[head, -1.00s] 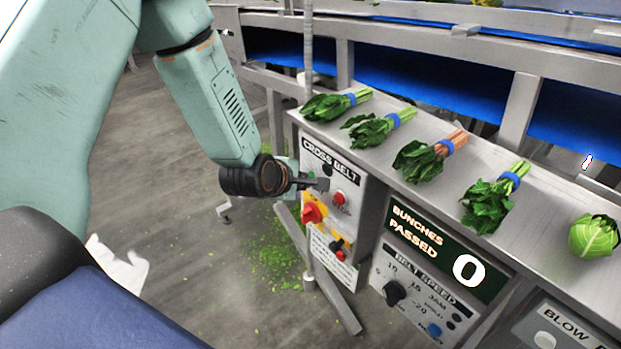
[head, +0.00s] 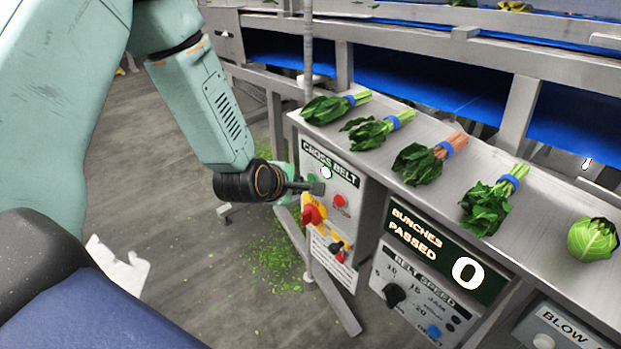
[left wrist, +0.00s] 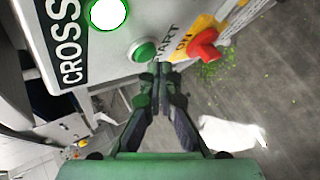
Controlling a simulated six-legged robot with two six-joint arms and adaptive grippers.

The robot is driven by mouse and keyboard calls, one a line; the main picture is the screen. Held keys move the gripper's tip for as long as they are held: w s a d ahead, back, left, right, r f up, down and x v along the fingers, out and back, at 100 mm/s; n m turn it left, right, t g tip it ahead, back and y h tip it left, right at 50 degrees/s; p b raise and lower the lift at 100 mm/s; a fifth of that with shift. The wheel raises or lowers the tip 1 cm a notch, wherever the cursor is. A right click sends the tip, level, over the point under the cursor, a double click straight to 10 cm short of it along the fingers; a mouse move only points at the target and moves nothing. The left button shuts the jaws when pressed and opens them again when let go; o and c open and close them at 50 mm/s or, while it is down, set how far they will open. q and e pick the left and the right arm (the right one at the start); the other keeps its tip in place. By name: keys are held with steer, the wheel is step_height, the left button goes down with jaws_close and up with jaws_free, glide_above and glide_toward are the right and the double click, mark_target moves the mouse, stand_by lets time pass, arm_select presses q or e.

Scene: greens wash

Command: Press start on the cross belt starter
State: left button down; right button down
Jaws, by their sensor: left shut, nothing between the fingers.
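The cross belt starter (head: 349,183) is a pale box with a "CROSS BELT" label, on the front of the steel bench. It carries a white lit lamp (head: 326,172), a red button (head: 339,201) and a red rotary switch on yellow (head: 313,213). My left gripper (head: 320,187) is at its face, shut and empty. In the left wrist view, the shut fingertips (left wrist: 161,68) are right by the green start button (left wrist: 143,51), below the lit lamp (left wrist: 107,14). I cannot tell if they touch the button. My right gripper is out of view.
Several banded greens bunches (head: 430,160) and a round green head (head: 593,238) lie on the steel bench top (head: 545,215). A counter (head: 437,248) reads 0, above a belt speed panel (head: 420,301). Blue belts run behind. Green scraps (head: 262,260) litter the floor.

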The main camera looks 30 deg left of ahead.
arm_select(q)
steer(key=shift+s, duration=0.2)
steer(key=s+p, duration=0.1)
steer(key=s+a, duration=0.1)
steer(key=s, duration=0.1)
steer(key=s+a+p, duration=0.1)
steer(key=shift+s+p, duration=0.25)
steer(key=shift+p, duration=0.05)
steer(key=shift+s, duration=0.1)
stand_by(0.9)
